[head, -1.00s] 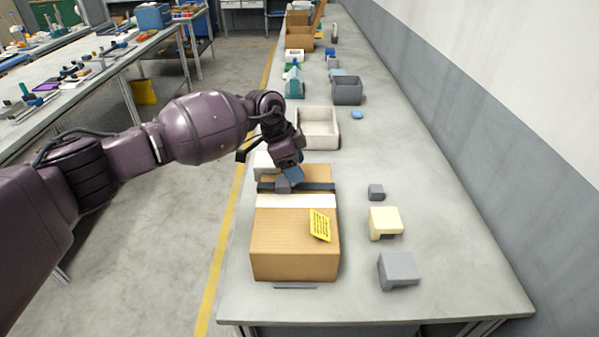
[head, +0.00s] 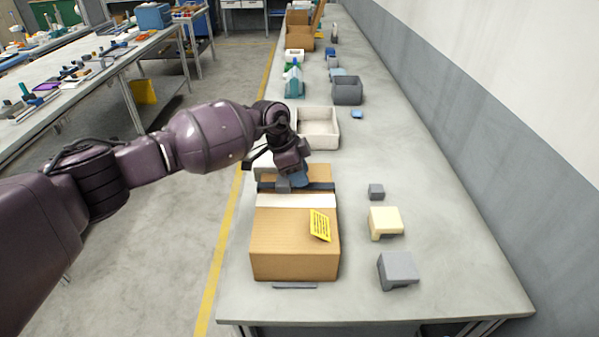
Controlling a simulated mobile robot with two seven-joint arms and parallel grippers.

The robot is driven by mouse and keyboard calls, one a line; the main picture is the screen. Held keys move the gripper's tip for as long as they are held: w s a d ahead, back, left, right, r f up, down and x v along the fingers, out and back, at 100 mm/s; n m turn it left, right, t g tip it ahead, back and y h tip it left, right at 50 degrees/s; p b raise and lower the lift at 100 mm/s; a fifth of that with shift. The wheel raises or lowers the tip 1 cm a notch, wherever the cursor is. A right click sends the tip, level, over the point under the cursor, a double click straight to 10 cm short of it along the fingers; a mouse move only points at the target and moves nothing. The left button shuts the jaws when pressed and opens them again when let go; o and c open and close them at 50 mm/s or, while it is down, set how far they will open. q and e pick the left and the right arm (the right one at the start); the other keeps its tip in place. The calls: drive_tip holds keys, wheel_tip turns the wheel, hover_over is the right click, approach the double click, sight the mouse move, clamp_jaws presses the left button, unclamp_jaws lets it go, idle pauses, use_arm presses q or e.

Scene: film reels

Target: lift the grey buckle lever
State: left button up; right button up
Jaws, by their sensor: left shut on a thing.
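A brown cardboard box (head: 290,252) stands on the near end of the long bench, with a dark strap (head: 322,187) across its far part. The grey buckle lever (head: 283,185) sits on the strap, near the middle of the box top. My left gripper (head: 291,181) is over the buckle, pointing down, with its fingers shut at the lever; the fingertips are partly hidden. My right gripper is not in view.
A white band and a yellow label (head: 320,225) are on the box top. Right of it lie a small dark block (head: 376,191), a cream block (head: 385,222) and a grey block (head: 398,269). A pale open tray (head: 318,125) stands behind. The bench's right side is mostly clear.

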use_arm(q)
drive_tip(key=shift+a+h+p, duration=0.15)
drive_tip(key=shift+h+p, duration=0.15)
drive_tip(key=shift+a+r+h+p, duration=0.15)
drive_tip(key=shift+a+h+p, duration=0.15)
drive_tip(key=shift+h+p, duration=0.5)
drive_tip(key=shift+a+h, duration=0.1)
drive_tip(key=shift+h, duration=0.4)
drive_tip(key=shift+a+h, duration=0.25)
drive_tip(key=shift+h, duration=0.55)
drive_tip(key=shift+a+h, duration=0.2)
drive_tip(key=shift+h, duration=0.6)
drive_tip(key=o, duration=0.9)
drive_tip(key=shift+o, duration=0.2)
